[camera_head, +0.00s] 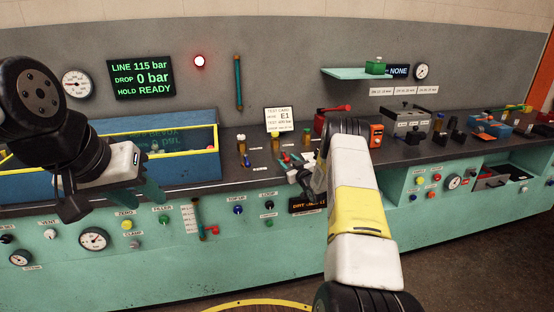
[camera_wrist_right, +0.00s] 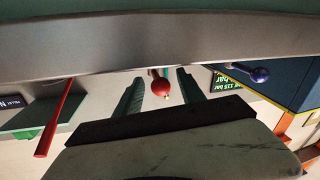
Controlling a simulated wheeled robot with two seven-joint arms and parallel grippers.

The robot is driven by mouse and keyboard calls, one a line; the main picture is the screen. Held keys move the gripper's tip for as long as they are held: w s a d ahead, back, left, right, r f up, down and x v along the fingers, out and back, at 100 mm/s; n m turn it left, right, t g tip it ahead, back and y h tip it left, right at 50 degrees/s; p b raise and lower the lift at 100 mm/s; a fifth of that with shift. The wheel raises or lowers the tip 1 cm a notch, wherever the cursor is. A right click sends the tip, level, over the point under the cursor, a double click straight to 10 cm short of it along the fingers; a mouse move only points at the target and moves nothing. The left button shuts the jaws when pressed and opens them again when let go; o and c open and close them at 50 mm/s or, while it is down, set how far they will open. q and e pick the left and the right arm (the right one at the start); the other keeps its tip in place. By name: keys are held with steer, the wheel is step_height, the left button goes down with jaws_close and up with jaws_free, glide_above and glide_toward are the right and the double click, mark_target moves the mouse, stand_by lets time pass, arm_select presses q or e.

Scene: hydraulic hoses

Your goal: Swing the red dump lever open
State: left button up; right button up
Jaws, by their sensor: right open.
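A red ball-ended knob (camera_wrist_right: 160,86) shows between the two spread fingers of my right gripper (camera_wrist_right: 160,88) in the right wrist view. The fingers are open and I cannot tell whether they touch it. In the head view my right gripper (camera_head: 288,163) is over the console's front edge, mostly behind its own arm, close to a small red knob (camera_head: 285,157). Another red lever (camera_head: 212,231) is on the front panel. Labels are too small to tell which is the dump lever. My left gripper (camera_head: 138,190) is in front of the blue bin; its finger gap is unclear.
The blue bin (camera_head: 190,165) with a yellow rim stands at left. A red-handled unit (camera_head: 335,110) and an orange box (camera_head: 376,136) stand on the console at right. A display (camera_head: 140,77) reads line 115 bar, drop 0 bar.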

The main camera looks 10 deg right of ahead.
steer(key=shift+w+a, duration=0.1)
steer(key=shift+w, duration=0.1)
steer(key=shift+c, duration=0.3)
jaws_close()
stand_by(1.1)
